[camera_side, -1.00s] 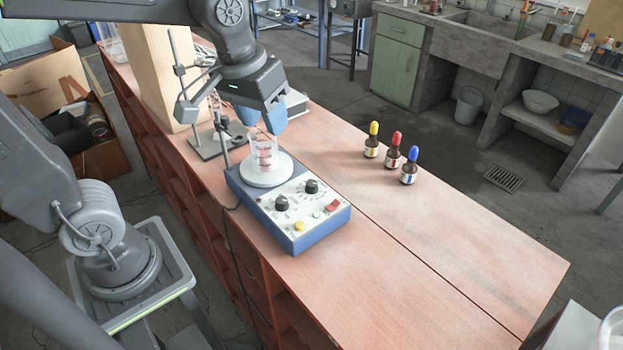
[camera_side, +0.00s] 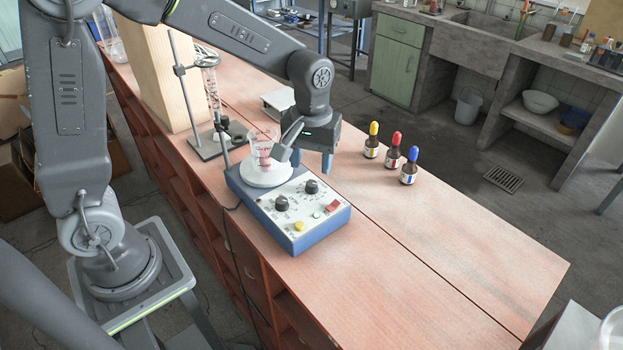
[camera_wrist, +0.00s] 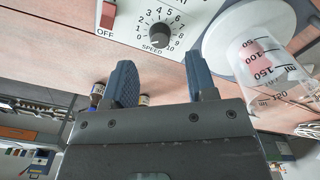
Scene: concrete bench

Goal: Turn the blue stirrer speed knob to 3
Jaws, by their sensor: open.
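The blue stirrer (camera_side: 322,232) stands on the bench with its light control panel facing up. Its dark speed knob (camera_wrist: 159,39) shows in the wrist view, ringed by a numbered scale; I cannot read its pointer surely. In the side view it appears to be the knob nearer the far edge (camera_side: 311,187). My gripper (camera_side: 311,160) is open and empty, above and beyond the stirrer's far edge, apart from the knob. In the wrist view its blue fingers (camera_wrist: 160,78) are spread below the knob in the picture.
A beaker (camera_wrist: 268,65) with reddish contents stands on the round white plate (camera_wrist: 222,40). A red switch (camera_side: 333,205) and another dark knob (camera_side: 282,203) share the panel. Dropper bottles with yellow (camera_side: 373,128), red (camera_side: 396,137) and blue (camera_side: 412,153) tops stand right of my gripper. The bench's front right is clear.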

